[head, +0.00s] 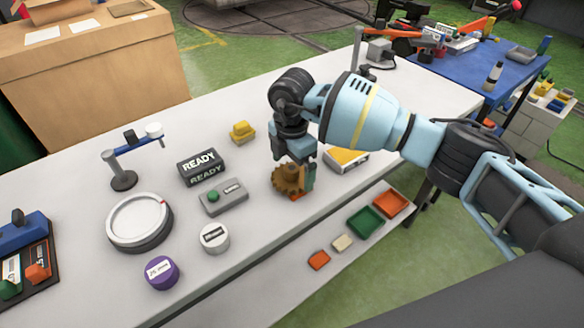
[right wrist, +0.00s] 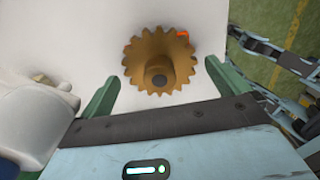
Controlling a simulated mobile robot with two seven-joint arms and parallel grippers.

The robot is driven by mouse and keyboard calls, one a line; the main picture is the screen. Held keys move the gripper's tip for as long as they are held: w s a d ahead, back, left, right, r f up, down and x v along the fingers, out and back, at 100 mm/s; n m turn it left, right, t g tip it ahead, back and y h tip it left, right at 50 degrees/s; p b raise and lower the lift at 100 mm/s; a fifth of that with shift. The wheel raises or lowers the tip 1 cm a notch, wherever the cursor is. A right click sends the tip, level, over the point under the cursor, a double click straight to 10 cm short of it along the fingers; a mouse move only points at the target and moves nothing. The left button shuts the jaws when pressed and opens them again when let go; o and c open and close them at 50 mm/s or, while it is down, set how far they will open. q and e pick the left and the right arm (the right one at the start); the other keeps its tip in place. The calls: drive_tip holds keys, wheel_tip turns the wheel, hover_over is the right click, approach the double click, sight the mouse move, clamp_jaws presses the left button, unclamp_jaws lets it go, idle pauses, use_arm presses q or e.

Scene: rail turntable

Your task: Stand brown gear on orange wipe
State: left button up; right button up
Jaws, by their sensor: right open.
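The brown gear (head: 287,180) is on the white table below my right gripper (head: 297,184). In the right wrist view the toothed gear (right wrist: 146,50), with its round hub facing the camera, lies between and just beyond the two green fingers of the open right gripper (right wrist: 162,74). The fingers stand apart from it on both sides. A small orange patch, seemingly the orange wipe (right wrist: 183,35), peeks out at the gear's edge, and also shows at its base in the head view (head: 297,197). The rest of it is hidden. My left gripper is not in view.
A grey box with a green button (head: 223,197), a black READY sign (head: 202,167), a yellow block (head: 242,131) and a yellow-and-white box (head: 346,158) stand nearby. A round white turntable (head: 139,220) is at left. Trays (head: 365,221) sit below the front edge.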

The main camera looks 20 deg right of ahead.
sight(292, 168)
wheel_tip(292, 168, up, 11)
idle(0.3)
